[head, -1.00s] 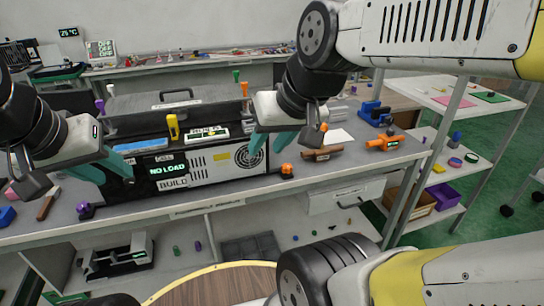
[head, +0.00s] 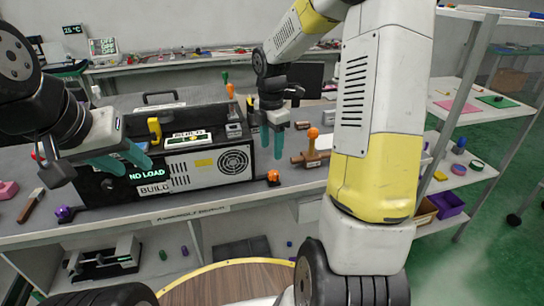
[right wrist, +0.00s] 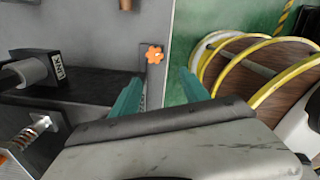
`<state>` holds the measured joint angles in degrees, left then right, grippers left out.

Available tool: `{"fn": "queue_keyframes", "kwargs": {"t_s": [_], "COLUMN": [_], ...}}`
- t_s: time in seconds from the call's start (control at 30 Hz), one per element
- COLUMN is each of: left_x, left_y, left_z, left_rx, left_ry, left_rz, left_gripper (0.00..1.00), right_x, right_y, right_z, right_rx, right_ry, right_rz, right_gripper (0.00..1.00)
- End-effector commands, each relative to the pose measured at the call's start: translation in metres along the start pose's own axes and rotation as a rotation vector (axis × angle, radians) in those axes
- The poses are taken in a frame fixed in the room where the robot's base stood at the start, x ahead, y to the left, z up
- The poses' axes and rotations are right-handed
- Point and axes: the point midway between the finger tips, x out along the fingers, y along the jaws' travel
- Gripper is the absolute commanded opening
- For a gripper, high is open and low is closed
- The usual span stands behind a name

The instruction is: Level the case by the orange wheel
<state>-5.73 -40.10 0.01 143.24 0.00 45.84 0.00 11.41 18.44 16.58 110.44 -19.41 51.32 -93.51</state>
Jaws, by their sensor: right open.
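The case (head: 205,168) is a long black and light-grey unit on the bench, with a "NO LOAD" display, a "BUILD" label and a round fan grille. I cannot tell how far it tilts. The small orange wheel (head: 273,177) is at its front right corner; in the right wrist view the orange wheel (right wrist: 154,54) shows beyond the fingertips, between their lines. My right gripper (head: 271,150) is open, pointing down above the orange wheel and apart from it; its teal fingers show in the right wrist view (right wrist: 161,88). My left gripper (head: 133,166) is open before the case's left part.
A purple wheel (head: 64,212) is at the bench's front left. A wooden-based fixture with an orange ball (head: 313,134) stands right of the right gripper. A yellow handle (head: 154,130) stands on the case. My right arm covers much of the bench's right side.

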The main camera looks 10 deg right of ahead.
Motion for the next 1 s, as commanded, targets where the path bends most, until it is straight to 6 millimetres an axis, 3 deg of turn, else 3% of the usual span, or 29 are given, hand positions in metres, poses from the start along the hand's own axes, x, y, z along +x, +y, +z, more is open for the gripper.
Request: {"fn": "queue_keyframes", "kwargs": {"t_s": [0.03,0.2,0.37,0.7,1.0], "left_x": [0.0,0.0,0.0,0.0,0.0], "left_y": [0.0,0.0,0.0,0.0,0.0], "left_z": [0.0,0.0,0.0,0.0,0.0], "left_rx": [0.0,0.0,0.0,0.0,0.0], "left_ry": [0.0,0.0,0.0,0.0,0.0], "left_rz": [0.0,0.0,0.0,0.0,0.0], "left_gripper": [0.36,0.36,0.36,0.36,0.36], "right_x": [0.014,0.034,0.05,0.101,0.113], "right_y": [0.006,0.015,0.015,0.012,0.012], "right_z": [0.002,0.006,0.006,0.004,0.004], "right_rx": [-0.067,-0.201,-0.219,-0.217,-0.215], "right_ry": [0.011,0.028,0.031,0.031,0.03], "right_rz": [-0.018,-0.039,-0.043,-0.043,-0.04], "right_gripper": [0.53,0.53,0.53,0.53,0.53]}}
